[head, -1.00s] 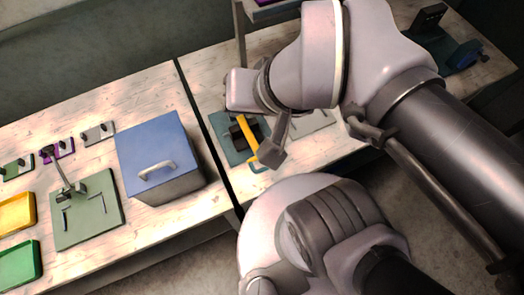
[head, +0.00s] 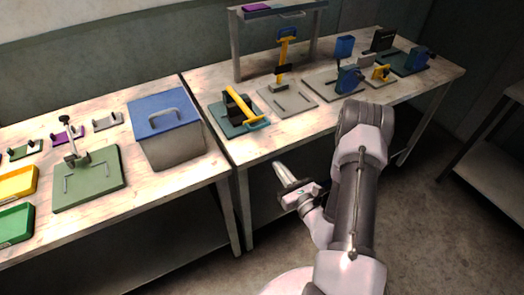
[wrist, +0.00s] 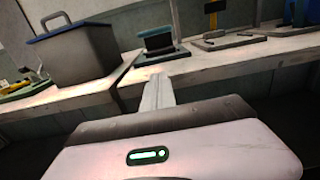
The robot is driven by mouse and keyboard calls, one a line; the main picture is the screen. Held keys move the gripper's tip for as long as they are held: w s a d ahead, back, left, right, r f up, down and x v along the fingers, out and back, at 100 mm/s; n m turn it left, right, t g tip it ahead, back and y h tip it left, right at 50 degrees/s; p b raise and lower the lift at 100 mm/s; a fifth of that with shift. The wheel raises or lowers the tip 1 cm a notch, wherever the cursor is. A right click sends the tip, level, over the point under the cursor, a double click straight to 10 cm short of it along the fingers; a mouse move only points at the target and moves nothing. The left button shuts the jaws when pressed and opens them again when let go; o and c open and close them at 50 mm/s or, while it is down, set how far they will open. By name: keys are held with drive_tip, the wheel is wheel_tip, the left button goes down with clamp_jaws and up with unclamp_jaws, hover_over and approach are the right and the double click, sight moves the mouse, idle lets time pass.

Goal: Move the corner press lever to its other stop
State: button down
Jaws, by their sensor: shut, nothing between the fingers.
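Several presses stand on the right table, and no label shows which is the corner press. The one nearest the table's front left corner has a teal base (head: 227,125), a black block and a yellow lever (head: 246,106), tilted down toward the front right with a blue handle end. Its dark block and base also show in the wrist view (wrist: 157,43). Behind it, another press has an upright yellow lever (head: 284,52). My gripper (head: 279,168) is shut and empty, in front of and below the table edge, apart from both levers. It also shows in the wrist view (wrist: 158,92).
A grey box with a blue lid (head: 165,118) stands on the left table, beside a press on a green base (head: 110,185). Blue presses (head: 348,80) stand farther right. A metal frame (head: 236,50) rises at the back. The floor before the tables is clear.

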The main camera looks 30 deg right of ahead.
drive_tip(key=w, duration=0.9)
drive_tip(key=shift+a+r+b, duration=0.25)
drive_tip(key=shift+b, duration=0.1)
drive_tip(key=w+r, duration=0.1)
drive_tip(key=r, duration=0.2)
drive_tip(key=shift+w, duration=0.35)
drive_tip(key=shift+w+r, duration=0.1)
drive_tip(key=shift+r, duration=0.35)
